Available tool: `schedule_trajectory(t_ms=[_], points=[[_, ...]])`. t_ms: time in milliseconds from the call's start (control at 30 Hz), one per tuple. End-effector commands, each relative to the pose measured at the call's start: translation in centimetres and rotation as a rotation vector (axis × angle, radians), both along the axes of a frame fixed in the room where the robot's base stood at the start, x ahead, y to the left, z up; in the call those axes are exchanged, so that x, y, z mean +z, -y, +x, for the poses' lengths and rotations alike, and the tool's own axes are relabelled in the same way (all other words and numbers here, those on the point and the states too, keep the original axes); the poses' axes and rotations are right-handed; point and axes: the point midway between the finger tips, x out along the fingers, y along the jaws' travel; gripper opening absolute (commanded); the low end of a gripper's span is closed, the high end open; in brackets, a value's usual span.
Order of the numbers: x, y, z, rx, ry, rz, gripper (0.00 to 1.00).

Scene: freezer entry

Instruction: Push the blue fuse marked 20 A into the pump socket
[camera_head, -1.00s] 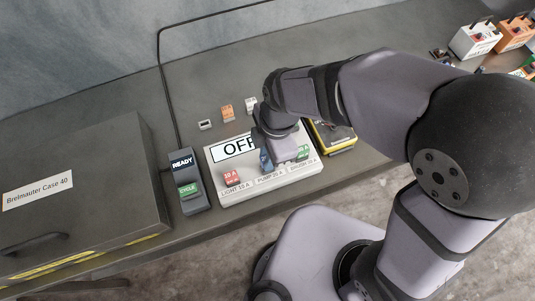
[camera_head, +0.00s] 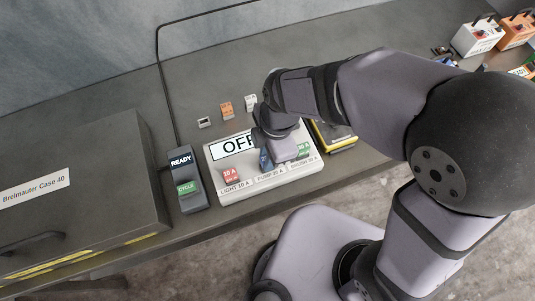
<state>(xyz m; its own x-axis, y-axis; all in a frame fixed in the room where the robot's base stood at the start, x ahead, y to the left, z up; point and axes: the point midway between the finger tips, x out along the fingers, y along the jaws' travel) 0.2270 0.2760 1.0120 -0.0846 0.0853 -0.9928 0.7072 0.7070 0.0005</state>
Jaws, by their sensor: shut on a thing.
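The white fuse panel (camera_head: 222,158) lies on the counter with a display reading "OFF", partly hidden by my arm. Its front labels read LIGHT 10 A, PUMP 20 A and a third that is hard to read. My gripper (camera_head: 267,158) is over the middle of the panel, above the PUMP label, shut on the blue fuse (camera_head: 265,160). Only a sliver of the blue fuse shows; its marking and the pump socket beneath are hidden, so I cannot tell how deep it sits. A red 10 A fuse (camera_head: 230,176) stands in the light socket and a green fuse (camera_head: 304,150) in the right one.
Loose fuses lie behind the panel: one black and white (camera_head: 204,122), one orange (camera_head: 226,110), one white (camera_head: 251,103). A control box (camera_head: 186,182) reads READY and CYCLE. A grey case (camera_head: 80,190) stands left. A black and yellow device (camera_head: 333,136) is right of the panel.

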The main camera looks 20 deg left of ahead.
Motion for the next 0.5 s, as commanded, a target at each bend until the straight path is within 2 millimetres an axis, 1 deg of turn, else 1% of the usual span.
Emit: schedule_trajectory(t_ms=[500], points=[[-1.14,0.02,-0.01,0.000,-0.001,-0.001,0.00]])
